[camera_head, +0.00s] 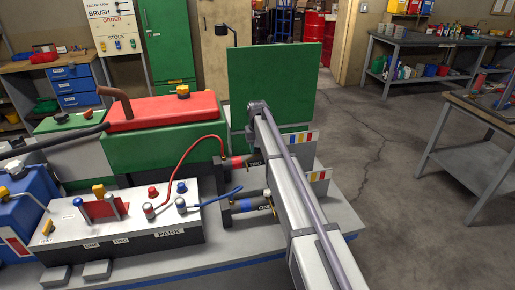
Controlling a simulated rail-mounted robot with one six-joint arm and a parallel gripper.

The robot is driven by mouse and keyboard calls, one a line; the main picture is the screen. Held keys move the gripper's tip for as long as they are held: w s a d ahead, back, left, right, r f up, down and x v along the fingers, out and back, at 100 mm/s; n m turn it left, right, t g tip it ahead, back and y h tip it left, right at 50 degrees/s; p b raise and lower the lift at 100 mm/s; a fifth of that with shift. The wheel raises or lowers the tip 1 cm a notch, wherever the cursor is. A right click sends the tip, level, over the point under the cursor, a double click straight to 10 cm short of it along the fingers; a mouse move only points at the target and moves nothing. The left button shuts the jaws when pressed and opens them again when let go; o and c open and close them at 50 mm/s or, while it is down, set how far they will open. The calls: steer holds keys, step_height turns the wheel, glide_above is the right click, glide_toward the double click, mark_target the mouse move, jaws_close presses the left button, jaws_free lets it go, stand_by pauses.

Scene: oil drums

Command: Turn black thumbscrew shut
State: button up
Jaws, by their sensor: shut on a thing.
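I cannot pick out the black thumbscrew with certainty. A small dark knob (62,117) sits on top of the low green box at the left, but I cannot tell if it is the thumbscrew. My arm's long grey link (290,185) runs from the bottom right up to a joint in front of the upright green panel. My gripper does not show; the link hides what lies behind it.
A white terminal box (150,222) with red and blue cables stands on the bench front. A red-topped green housing (150,150) stands behind it, and the upright green panel (290,75) at the back. A side table (480,120) is at right. Floor between is clear.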

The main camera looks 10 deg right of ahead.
steer(key=m, duration=0.3)
steer(key=shift+m, duration=0.3)
stand_by(0.3)
steer(key=o, duration=0.9)
step_height(320, 180, up, 11)
steer(key=p, duration=1)
steer(key=shift+p, duration=0.4)
steer(key=shift+f, duration=0.15)
